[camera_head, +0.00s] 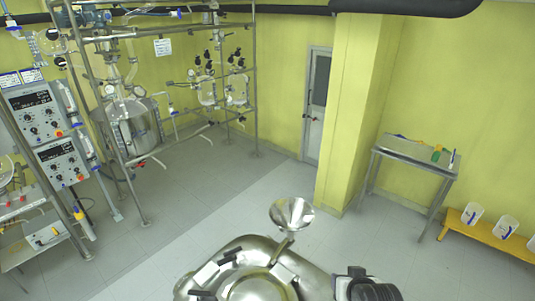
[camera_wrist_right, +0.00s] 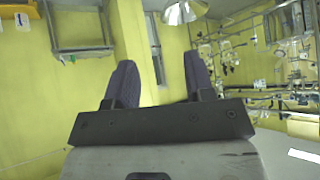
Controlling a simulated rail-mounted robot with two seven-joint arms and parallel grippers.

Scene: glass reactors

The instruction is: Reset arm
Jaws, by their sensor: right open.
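My right gripper (camera_wrist_right: 159,62) shows in the right wrist view with its two dark fingers spread apart. Nothing is between the fingers. Yellow wall and the door lie beyond them, so the gripper is clear of other things in that view. In the head view a dark part at the bottom edge, right of the steel vessel (camera_head: 250,290), appears to be my right arm; its fingers cannot be made out there. My left gripper is not in view.
A steel funnel (camera_head: 291,213) stands by the vessel; it also shows in the wrist view (camera_wrist_right: 180,13). A glass reactor rack (camera_head: 253,80) and control boxes (camera_head: 38,112) are at left. A metal table (camera_head: 405,150) and yellow bench (camera_head: 480,236) are at right. The middle floor is clear.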

